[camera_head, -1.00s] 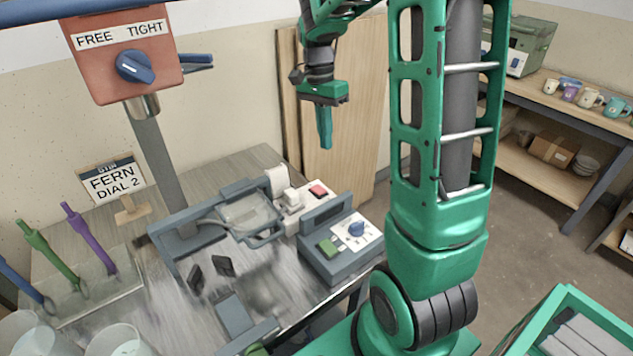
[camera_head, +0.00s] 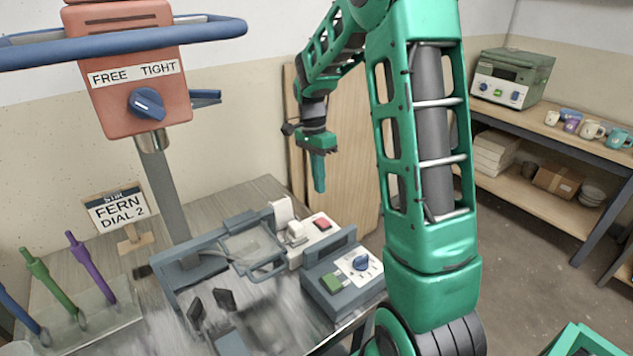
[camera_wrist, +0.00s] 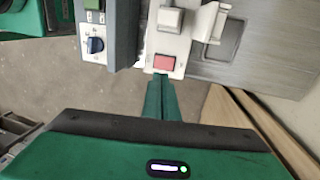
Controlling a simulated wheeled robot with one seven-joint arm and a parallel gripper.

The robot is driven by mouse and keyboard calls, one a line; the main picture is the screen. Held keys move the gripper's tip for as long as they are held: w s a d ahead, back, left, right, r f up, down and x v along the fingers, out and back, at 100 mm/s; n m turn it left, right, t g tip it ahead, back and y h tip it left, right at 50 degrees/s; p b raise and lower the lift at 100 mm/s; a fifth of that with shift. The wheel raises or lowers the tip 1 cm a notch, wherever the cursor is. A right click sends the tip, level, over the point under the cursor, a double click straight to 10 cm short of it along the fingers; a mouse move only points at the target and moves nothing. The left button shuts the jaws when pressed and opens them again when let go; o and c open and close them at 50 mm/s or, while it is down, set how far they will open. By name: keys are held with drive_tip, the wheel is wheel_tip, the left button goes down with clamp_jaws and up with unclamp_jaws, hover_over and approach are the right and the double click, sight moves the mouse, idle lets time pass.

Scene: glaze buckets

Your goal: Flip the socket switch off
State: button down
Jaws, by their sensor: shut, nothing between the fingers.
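The socket (camera_head: 310,248) is a pale box at the back right of the bench, with a red switch (camera_head: 322,223) on its top and a light grey plug-like block beside it. In the wrist view the socket (camera_wrist: 152,48) lies at the top middle, and its red switch (camera_wrist: 164,63) is just beyond my fingertips. My gripper (camera_head: 319,188) is shut and empty, pointing down above and slightly behind the switch. In the wrist view my gripper (camera_wrist: 162,82) shows its closed fingers close to the switch; contact cannot be made out. Which way the switch is set is unclear.
A grey control box (camera_head: 340,280) with a blue dial and green button stands right beside the socket. A grey hinged frame (camera_head: 185,270) is on its left. A red dial head (camera_head: 135,75) on a post rises at left. Wooden boards (camera_head: 340,170) lean behind.

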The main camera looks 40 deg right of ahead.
sight(324, 223)
drive_tip(key=f, duration=0.3)
drive_tip(key=s+f, duration=0.1)
drive_tip(key=f, duration=0.3)
drive_tip(key=s+f, duration=0.1)
drive_tip(key=f, duration=0.2)
drive_tip(key=shift+f, duration=0.15)
